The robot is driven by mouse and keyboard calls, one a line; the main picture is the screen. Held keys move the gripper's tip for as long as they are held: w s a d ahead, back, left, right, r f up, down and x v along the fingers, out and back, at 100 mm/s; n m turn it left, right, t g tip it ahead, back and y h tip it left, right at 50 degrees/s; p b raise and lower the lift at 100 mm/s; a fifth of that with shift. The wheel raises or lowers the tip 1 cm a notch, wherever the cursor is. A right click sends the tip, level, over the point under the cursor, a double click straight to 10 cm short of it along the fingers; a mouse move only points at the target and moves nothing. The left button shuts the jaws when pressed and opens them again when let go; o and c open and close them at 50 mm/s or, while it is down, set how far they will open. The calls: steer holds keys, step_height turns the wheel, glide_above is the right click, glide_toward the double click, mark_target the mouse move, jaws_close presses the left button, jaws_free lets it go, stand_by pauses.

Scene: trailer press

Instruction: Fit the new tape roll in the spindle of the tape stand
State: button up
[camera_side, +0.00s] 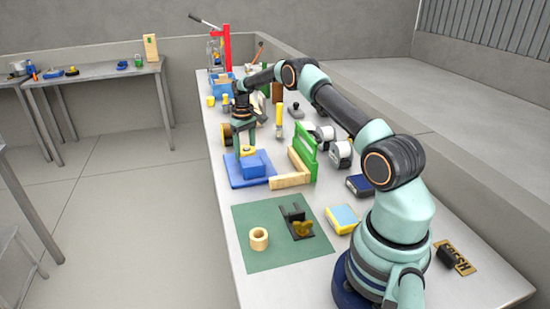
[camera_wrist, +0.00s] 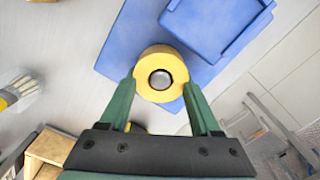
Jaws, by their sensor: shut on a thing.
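My gripper (camera_wrist: 160,92) is shut on a yellow tape roll (camera_wrist: 160,59), one finger on each side. The roll has a round grey centre, and I cannot tell if that is its core or something behind it. In the side view my gripper (camera_side: 244,143) is over a blue plate (camera_side: 236,179) with a blue block (camera_side: 258,168); the roll (camera_side: 248,150) appears just above the block. I cannot tell whether they touch. A black bracket (camera_side: 292,213) with a yellow wing knob (camera_side: 303,229), possibly the tape stand, is on the green mat (camera_side: 262,214). A tan ring (camera_side: 259,239) lies left of it.
A green and wood fixture (camera_side: 303,153) stands right of the blue plate. White rolls (camera_side: 341,154), a dark blue box (camera_side: 359,185) and a blue-yellow block (camera_side: 342,218) line the right side. The mat's front is clear. The bench's left edge is close to the plate.

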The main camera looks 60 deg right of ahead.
steer(key=shift+f, duration=0.25)
stand_by(0.3)
steer(key=o, duration=1.1)
steer(key=shift+r, duration=0.1)
steer(key=shift+r, duration=2.45)
steer(key=o, duration=0.4)
steer(key=shift+c, duration=0.2)
